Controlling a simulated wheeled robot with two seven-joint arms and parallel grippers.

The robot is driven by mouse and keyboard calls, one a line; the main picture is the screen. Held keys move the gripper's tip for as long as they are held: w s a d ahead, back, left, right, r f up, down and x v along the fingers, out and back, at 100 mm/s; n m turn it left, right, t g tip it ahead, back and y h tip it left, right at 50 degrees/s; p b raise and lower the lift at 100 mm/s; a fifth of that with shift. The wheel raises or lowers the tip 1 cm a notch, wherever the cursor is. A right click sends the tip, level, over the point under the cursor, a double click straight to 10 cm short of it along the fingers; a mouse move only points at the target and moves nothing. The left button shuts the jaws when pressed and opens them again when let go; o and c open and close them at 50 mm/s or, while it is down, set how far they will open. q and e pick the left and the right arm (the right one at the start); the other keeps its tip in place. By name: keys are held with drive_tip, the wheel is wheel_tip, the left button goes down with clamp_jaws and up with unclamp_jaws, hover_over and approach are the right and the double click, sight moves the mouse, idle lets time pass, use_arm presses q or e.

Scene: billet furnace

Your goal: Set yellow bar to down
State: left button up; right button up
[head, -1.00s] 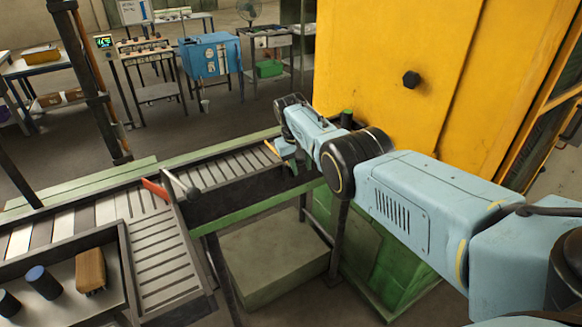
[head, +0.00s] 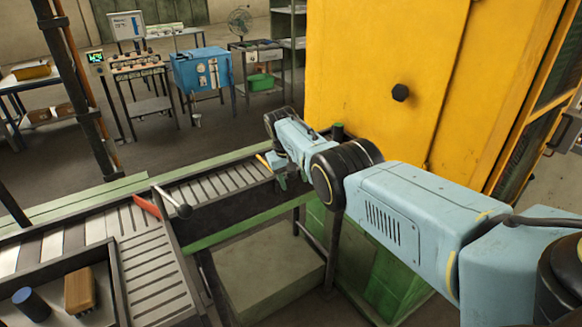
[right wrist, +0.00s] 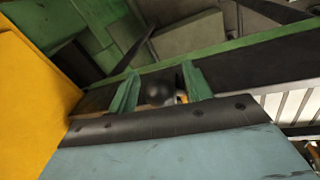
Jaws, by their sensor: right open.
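The yellow bar (head: 263,161) is a short slanted piece at the far end of the roller conveyor, just left of my right gripper (head: 280,179) in the head view. In the right wrist view, a dark round knob (right wrist: 160,90) sits between the two green fingers of my right gripper (right wrist: 158,92), which is open. Whether the fingers touch the knob I cannot tell. My left gripper is not in view.
A red bar (head: 146,206) and a lever with a dark ball (head: 184,211) stand at the nearer conveyor section. The large yellow furnace housing (head: 385,60) rises close behind my right arm. A tray (head: 118,290) with a brown block lies at the lower left.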

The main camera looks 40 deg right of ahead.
drive_tip(key=p+v, duration=0.3)
drive_tip(key=v, duration=0.2)
drive_tip(key=shift+r, duration=0.3)
drive_tip(key=v, duration=0.7)
drive_tip(key=shift+r, duration=0.3)
drive_tip(key=shift+a, duration=0.1)
